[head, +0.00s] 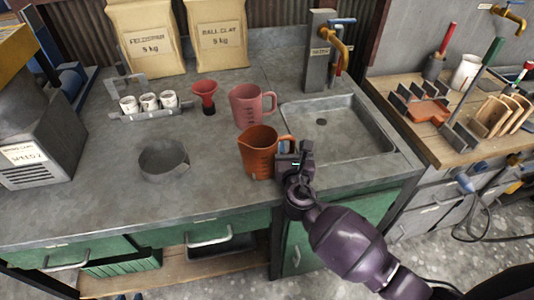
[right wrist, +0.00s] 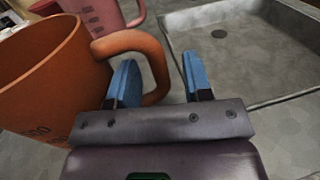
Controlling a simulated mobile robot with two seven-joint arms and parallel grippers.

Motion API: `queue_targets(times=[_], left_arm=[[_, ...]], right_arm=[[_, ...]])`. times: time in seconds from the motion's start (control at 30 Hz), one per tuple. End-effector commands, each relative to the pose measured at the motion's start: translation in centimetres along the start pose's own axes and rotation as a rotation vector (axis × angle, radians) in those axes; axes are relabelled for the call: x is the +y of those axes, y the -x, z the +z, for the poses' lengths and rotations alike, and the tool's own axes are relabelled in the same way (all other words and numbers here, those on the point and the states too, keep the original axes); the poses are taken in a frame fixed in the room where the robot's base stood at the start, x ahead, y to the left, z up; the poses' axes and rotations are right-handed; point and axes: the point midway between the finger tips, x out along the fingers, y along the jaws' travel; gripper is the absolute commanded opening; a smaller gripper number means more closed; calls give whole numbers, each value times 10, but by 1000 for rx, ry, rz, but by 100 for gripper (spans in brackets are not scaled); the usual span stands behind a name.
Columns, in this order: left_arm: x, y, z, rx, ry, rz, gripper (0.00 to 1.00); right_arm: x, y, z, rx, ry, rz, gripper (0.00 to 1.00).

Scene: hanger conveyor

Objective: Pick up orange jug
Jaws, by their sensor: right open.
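The orange jug (head: 259,153) stands upright on the grey counter, left of the sink, with its handle toward the right. In the right wrist view the jug (right wrist: 42,85) fills the left side, and its handle loops toward my gripper. My right gripper (head: 291,160) is at the handle side of the jug. In the right wrist view its two blue fingers (right wrist: 160,82) are apart, with the handle's outer curve between them; the left finger overlaps the handle opening. Contact cannot be told. My left gripper is not in view.
A pink jug (head: 251,105) stands just behind the orange jug. The sink basin (head: 372,140) is to the right, with a tap (head: 333,45) behind it. A red funnel (head: 204,95), a rack of white cups (head: 150,112) and a grey round pan (head: 164,160) are to the left. The front counter is clear.

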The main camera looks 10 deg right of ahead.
Motion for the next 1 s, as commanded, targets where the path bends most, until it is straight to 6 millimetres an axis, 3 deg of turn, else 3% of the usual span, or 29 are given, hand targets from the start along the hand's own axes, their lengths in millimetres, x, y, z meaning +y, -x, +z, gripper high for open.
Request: queue_targets(times=[0.1,0.4,0.77,1.0], left_arm=[[0,-1,-2,3,-1,1,31],[0,-2,-4,7,-1,1,31],[0,-2,-4,6,-1,1,31],[-1,5,-12,10,0,-1,31]], right_arm=[[0,0,0,0,0,0,44],[0,0,0,0,0,0,0],[0,0,1,-1,0,0,0],[0,0,27,-5,-2,0,0]])
